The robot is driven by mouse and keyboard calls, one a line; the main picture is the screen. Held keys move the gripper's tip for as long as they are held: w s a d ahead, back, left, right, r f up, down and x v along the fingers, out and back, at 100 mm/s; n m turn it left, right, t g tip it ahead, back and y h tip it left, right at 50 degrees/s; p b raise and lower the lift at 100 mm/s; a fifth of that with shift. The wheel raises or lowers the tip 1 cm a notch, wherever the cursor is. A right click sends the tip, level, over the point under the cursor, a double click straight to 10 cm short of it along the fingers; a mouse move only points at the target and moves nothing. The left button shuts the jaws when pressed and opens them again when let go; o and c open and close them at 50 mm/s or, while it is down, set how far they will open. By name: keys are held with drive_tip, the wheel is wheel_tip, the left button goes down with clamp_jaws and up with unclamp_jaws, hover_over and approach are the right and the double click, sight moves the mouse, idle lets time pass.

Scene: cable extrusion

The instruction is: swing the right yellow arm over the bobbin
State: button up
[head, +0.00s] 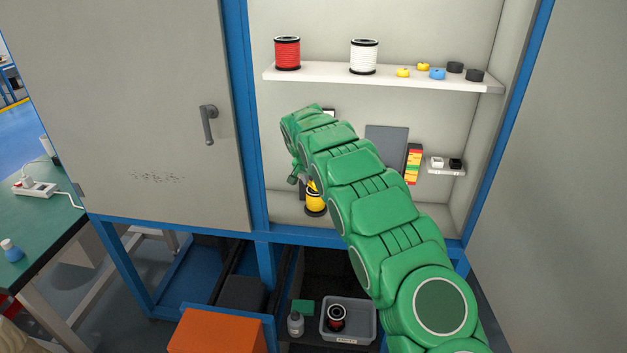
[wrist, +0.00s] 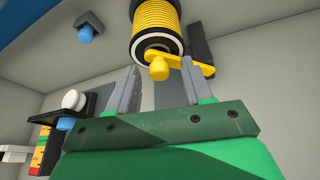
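The yellow bobbin (head: 316,201) stands low in the open cabinet, partly hidden by my arm. In the wrist view, the bobbin (wrist: 156,18) fills the top centre with its black-rimmed end facing the camera. A yellow arm (wrist: 204,66) with a rounded yellow knob (wrist: 159,70) reaches from a black block at right to the bobbin's end. I cannot tell whether the arm touches the bobbin. My gripper (wrist: 160,64) is open, its grey fingers on either side of the knob with gaps visible. In the head view, my gripper (head: 296,175) is mostly hidden behind my wrist.
The upper shelf (head: 330,76) holds a red spool (head: 287,53), a white spool (head: 364,56) and several small rings. A red-yellow box (head: 413,163) and a small ledge (head: 445,170) are right of my arm. The closed cabinet door (head: 140,110) is at left.

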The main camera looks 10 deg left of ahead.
drive_tip(key=d+v, duration=0.1)
drive_tip(key=v, duration=0.6)
drive_tip(key=shift+a+r, duration=0.4)
drive_tip(key=shift+a, duration=0.15)
drive_tip(key=shift+s, duration=0.1)
drive_tip(key=s+d+r+g+h, duration=0.1)
drive_tip(key=s+d+r, duration=0.3)
drive_tip(key=d, duration=0.4)
drive_tip(key=s+d+r, duration=0.4)
drive_tip(key=s+d, duration=0.1)
drive_tip(key=d, duration=0.2)
drive_tip(key=s+d+r+g, duration=0.2)
drive_tip(key=s+d+r, duration=0.2)
drive_tip(key=s+d, duration=0.9)
drive_tip(key=s+f+n+g+y, duration=0.1)
drive_tip(key=s+f, duration=0.1)
drive_tip(key=s, duration=1.8)
drive_tip(key=s+f+n+g+y, duration=0.1)
drive_tip(key=s+f+g, duration=0.1)
drive_tip(key=s, duration=1.8)
drive_tip(key=shift+s+d+n, duration=0.3)
